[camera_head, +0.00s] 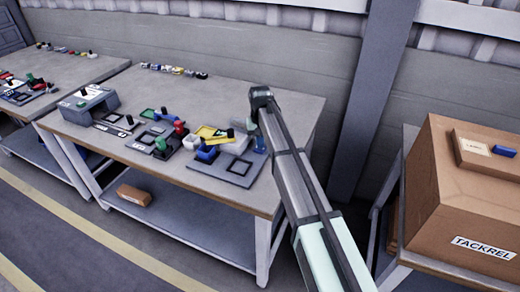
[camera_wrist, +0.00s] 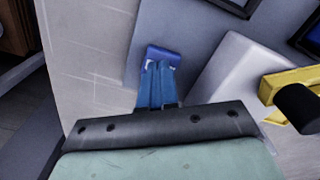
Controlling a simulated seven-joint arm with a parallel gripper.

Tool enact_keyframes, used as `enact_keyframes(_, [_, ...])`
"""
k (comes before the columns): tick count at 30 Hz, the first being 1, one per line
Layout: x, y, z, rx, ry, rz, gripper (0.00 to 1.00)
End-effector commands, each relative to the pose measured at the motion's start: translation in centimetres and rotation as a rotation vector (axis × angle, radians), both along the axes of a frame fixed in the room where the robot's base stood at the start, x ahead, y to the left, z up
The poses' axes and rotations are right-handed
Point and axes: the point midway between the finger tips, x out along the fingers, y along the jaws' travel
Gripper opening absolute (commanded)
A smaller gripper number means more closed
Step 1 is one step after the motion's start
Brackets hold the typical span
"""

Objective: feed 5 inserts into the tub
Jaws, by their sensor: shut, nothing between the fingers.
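In the wrist view my gripper (camera_wrist: 160,68) has its narrow blue fingers together, with nothing seen held between them. A small blue piece (camera_wrist: 163,55) shows right at the fingertips, over a grey plate; I cannot tell whether they touch. In the head view my arm reaches over the right end of the workbench, and its fingertips are hard to make out. A pale block-like body (camera_wrist: 232,78) lies right of the fingers in the wrist view. Several small coloured pieces (camera_head: 175,71) stand in a row at the bench's back. I cannot tell for sure which things are the inserts or the tub.
The workbench (camera_head: 210,95) has clear room in its middle. Along its front stand a grey machine (camera_head: 87,103), a red-and-green item (camera_head: 180,130), a yellow part (camera_head: 212,132) and a blue part (camera_head: 207,152). A large cardboard box (camera_head: 450,200) stands at the right.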

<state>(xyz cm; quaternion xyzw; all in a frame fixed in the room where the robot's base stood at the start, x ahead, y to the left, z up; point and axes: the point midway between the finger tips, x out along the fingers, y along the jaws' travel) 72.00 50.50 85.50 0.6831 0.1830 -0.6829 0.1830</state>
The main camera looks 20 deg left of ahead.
Motion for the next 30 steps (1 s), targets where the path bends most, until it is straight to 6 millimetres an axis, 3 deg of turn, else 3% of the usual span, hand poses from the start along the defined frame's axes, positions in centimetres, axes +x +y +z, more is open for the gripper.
enact_keyframes(8, [0.0, 0.0, 0.9, 0.0, 0.0, 0.0, 0.0])
enact_keyframes(30, [0.0, 0.0, 5.7, 0.0, 0.0, 0.0, 0.0])
